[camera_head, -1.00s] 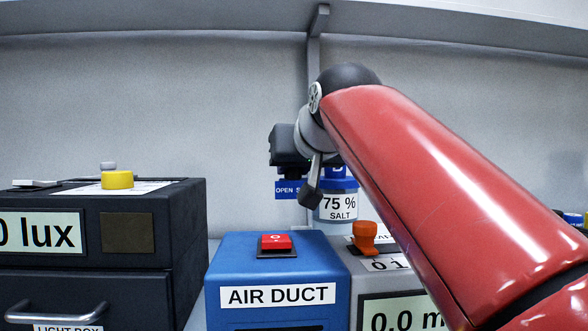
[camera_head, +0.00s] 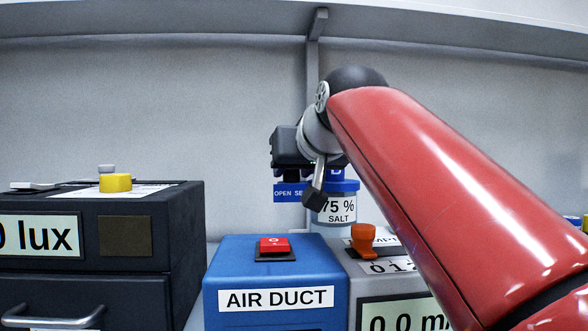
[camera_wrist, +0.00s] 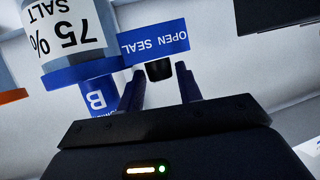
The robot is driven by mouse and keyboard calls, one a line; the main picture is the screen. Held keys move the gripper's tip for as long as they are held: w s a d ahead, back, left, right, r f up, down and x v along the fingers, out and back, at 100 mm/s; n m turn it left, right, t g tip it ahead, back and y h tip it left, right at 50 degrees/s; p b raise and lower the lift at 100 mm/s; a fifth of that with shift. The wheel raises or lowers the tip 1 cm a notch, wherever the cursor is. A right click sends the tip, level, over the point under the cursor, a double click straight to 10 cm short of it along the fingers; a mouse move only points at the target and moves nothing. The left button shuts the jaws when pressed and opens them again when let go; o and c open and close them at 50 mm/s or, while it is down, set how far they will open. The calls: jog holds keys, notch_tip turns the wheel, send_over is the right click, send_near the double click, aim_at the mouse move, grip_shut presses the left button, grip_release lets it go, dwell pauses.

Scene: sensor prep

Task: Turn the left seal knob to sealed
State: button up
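A blue plate (camera_head: 289,192) lettered OPEN SEAL stands left of a jar marked 75 % SALT (camera_head: 340,208). In the wrist view, which is upside down, the plate (camera_wrist: 157,43) is just beyond my fingertips and the jar (camera_wrist: 75,30) is at upper left. A small dark stub (camera_wrist: 159,70) shows between the fingertips, below the plate; it may be the knob, but I cannot tell. My gripper (camera_wrist: 160,82) is open, with gaps beside the stub. In the head view my gripper (camera_head: 292,172) hangs above the plate, its fingertips hard to make out.
The jar has a blue lid (camera_wrist: 82,70) and a blue part marked B (camera_wrist: 99,97) close to one finger. A blue AIR DUCT box (camera_head: 275,275) with a red switch (camera_head: 273,244), an orange knob (camera_head: 363,239) and a black light box (camera_head: 100,225) stand in front.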

jog(key=v, duration=0.7)
jog(key=shift+s, duration=0.2)
jog(key=shift+s, duration=0.1)
